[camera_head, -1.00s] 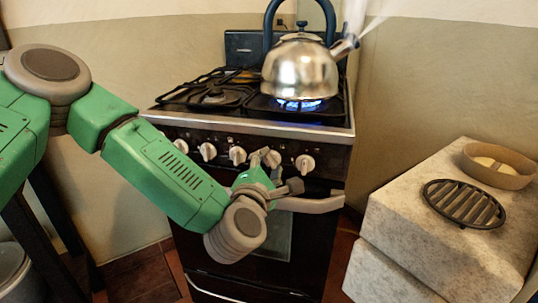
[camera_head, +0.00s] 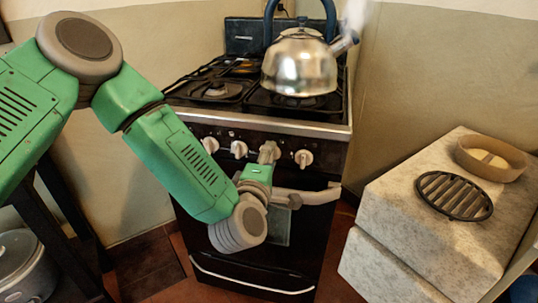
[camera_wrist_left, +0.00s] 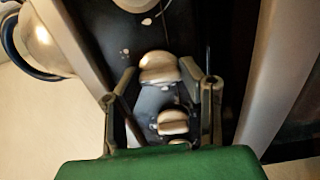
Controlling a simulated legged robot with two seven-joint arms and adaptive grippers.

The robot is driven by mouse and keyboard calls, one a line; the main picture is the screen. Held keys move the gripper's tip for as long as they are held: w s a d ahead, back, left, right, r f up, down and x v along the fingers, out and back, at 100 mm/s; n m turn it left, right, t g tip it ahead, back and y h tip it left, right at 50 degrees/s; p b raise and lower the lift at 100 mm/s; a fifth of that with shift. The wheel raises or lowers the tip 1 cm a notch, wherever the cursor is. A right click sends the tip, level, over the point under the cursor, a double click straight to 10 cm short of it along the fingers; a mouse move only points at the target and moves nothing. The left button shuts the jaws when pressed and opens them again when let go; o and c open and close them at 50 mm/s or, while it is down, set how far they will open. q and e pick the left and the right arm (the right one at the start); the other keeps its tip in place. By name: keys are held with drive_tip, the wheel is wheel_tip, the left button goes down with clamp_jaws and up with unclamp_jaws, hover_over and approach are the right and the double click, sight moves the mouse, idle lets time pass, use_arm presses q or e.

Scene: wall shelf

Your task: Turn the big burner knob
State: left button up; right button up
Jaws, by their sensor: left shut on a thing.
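The stove (camera_head: 330,122) has a row of cream knobs along its black front panel. My left gripper (camera_head: 267,153) is at this panel, shut on one burner knob, which it mostly hides in the head view. In the left wrist view, the gripper (camera_wrist_left: 155,80) has its fingertips on either side of the knob (camera_wrist_left: 158,66). Another knob (camera_wrist_left: 173,122) shows nearer the palm. One free knob (camera_head: 304,158) is just right of the gripper, and others (camera_head: 239,149) are to its left. No flame shows under the kettle (camera_head: 300,66). My right gripper is not in view.
The kettle, with a blue handle, stands on the stove and steams from its spout. The oven handle (camera_head: 308,196) runs close below the gripper. A stone counter (camera_head: 400,205) at the right holds a round black grate (camera_head: 454,195) and a shallow bowl (camera_head: 490,158).

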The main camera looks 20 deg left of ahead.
use_arm(q)
drive_tip(key=shift+f, duration=0.2)
drive_tip(key=o, duration=1.1)
drive_tip(key=shift+d, duration=0.1)
drive_tip(key=shift+o, duration=0.2)
drive_tip(key=shift+w, duration=0.1)
drive_tip(key=shift+r, duration=0.1)
drive_tip(key=s, duration=1.2)
drive_tip(key=shift+d, duration=0.4)
drive_tip(key=shift+a, duration=0.1)
drive_tip(key=shift+f, duration=0.2)
